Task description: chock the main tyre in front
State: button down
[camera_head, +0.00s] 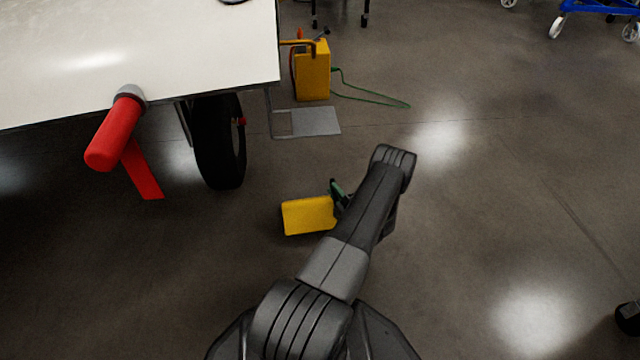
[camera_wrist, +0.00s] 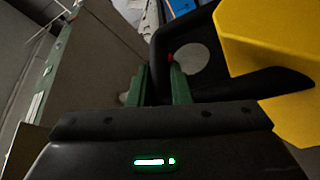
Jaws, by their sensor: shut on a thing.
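The main tyre (camera_head: 220,145) is black and stands under the white panel's edge in the head view, left of centre. A yellow chock (camera_head: 308,215) is nearer to me, below and right of the tyre, with clear floor between them. My gripper (camera_head: 340,194) has green fingers at the chock's right side, partly hidden by my arm. In the wrist view, the chock (camera_wrist: 285,60) fills the upper right, with a black loop-like part beside it. My gripper (camera_wrist: 163,88) is shut on the chock at this black part. I cannot tell if the chock touches the floor.
A white panel (camera_head: 140,50) overhangs at upper left, with a red cylinder (camera_head: 115,130) and red strip below it. A yellow box (camera_head: 312,70) with a green hose and a grey plate (camera_head: 318,122) are behind the tyre. The floor at right is mostly free.

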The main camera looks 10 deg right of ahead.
jog(key=shift+w+a, duration=0.3)
jog(key=shift+a, duration=0.2)
jog(key=a+f, duration=0.2)
jog(key=a, duration=1.2)
jog(key=a+f, duration=0.2)
jog(key=a, duration=1.3)
jog(key=shift+a+f, duration=0.2)
jog(key=shift+a, duration=0.1)
jog(key=w, duration=0.8)
jog(key=shift+w+a+f, duration=0.15)
jog(key=shift+w, duration=0.1)
dwell(0.7)
jog(key=shift+w, duration=0.1)
jog(key=shift+w+d, duration=0.25)
jog(key=shift+w, duration=0.5)
